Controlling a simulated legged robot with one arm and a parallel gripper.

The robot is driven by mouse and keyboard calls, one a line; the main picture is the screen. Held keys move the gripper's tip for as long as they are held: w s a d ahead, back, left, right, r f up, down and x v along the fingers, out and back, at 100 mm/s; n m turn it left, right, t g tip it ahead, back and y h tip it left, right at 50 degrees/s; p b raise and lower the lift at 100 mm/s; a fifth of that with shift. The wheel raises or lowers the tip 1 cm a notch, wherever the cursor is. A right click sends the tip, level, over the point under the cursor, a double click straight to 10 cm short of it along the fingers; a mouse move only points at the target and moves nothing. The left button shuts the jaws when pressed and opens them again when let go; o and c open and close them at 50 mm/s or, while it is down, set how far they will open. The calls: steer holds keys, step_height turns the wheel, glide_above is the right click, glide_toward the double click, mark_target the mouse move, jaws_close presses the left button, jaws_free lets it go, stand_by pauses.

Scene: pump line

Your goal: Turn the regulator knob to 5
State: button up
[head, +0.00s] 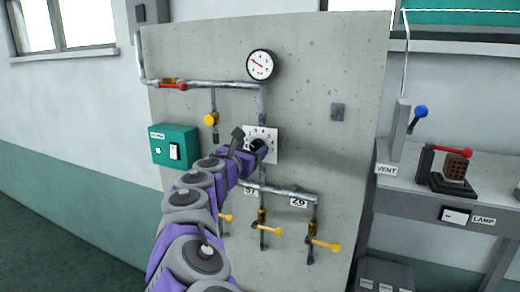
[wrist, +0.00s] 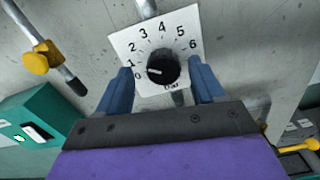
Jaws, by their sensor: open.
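The regulator knob (wrist: 164,68) is round and black, in front of a white square dial plate (wrist: 183,19) numbered 0 to 6. Its white mark points left, near the 0. In the head view the dial plate (head: 272,133) is on the grey panel, with the knob (head: 258,146) partly hidden by my gripper. My gripper (wrist: 160,70) is open, with one blue finger on each side of the knob. I cannot tell whether the fingers touch it. The gripper also shows in the head view (head: 250,147).
A round gauge (head: 261,65) with a red needle is above the dial. A red-handled valve (head: 172,86) and a yellow knob (head: 211,119) are left of it. Yellow-handled valves (head: 325,244) sit below. A green box (head: 174,146) is at left, a bench (head: 435,185) at right.

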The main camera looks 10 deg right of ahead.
mark_target(258, 148)
steer(key=shift+w+d+f, duration=0.15)
steer(key=shift+w+d, duration=0.35)
steer(key=shift+d, duration=0.15)
steer(key=shift+w+d+f, duration=0.15)
steer(key=shift+w+d, duration=0.3)
steer(key=shift+d, duration=0.15)
steer(key=shift+s, duration=0.1)
steer(key=shift+c, duration=0.9)
steer(key=shift+w+a+f, duration=0.1)
steer(key=shift+w+a, duration=0.15)
steer(key=shift+a, duration=0.2)
steer(key=c, duration=0.4)
steer(key=shift+s, duration=0.1)
steer(key=c, duration=0.5)
